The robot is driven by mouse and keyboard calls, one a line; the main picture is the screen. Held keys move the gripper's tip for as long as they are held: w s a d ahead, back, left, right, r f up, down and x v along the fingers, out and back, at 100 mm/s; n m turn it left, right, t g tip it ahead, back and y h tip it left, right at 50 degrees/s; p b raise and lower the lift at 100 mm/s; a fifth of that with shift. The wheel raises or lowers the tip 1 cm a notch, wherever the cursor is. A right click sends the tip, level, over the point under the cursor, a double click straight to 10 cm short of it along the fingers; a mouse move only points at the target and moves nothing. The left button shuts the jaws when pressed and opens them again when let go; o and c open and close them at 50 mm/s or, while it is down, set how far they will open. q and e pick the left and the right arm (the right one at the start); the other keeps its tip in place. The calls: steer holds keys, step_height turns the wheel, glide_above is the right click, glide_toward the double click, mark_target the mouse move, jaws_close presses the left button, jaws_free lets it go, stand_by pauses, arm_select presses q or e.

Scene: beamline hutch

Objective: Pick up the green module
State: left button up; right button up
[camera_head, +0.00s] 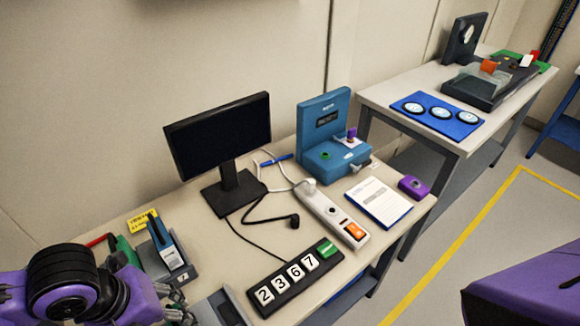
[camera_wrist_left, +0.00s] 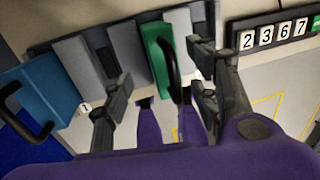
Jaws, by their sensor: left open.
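The green module (camera_wrist_left: 156,48) stands upright in a grey rack (camera_wrist_left: 92,60) in the left wrist view, with a black loop handle (camera_wrist_left: 173,55) on its near side. In the head view my left gripper (camera_head: 178,306) is at the lower left, partly cut off by the frame. I cannot make out the racked green module there. My right gripper is not in view.
The number strip 2367 (camera_head: 292,279) lies right of my left gripper. A monitor (camera_head: 220,135), a power strip (camera_head: 332,213) and a blue instrument (camera_head: 325,125) stand farther along the bench.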

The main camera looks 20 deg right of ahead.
arm_select(q)
steer(key=f, duration=0.2)
steer(key=d+f, duration=0.1)
steer(key=f, duration=0.2)
steer(key=shift+d, duration=0.15)
steer(key=shift+c, duration=0.4)
jaws_close()
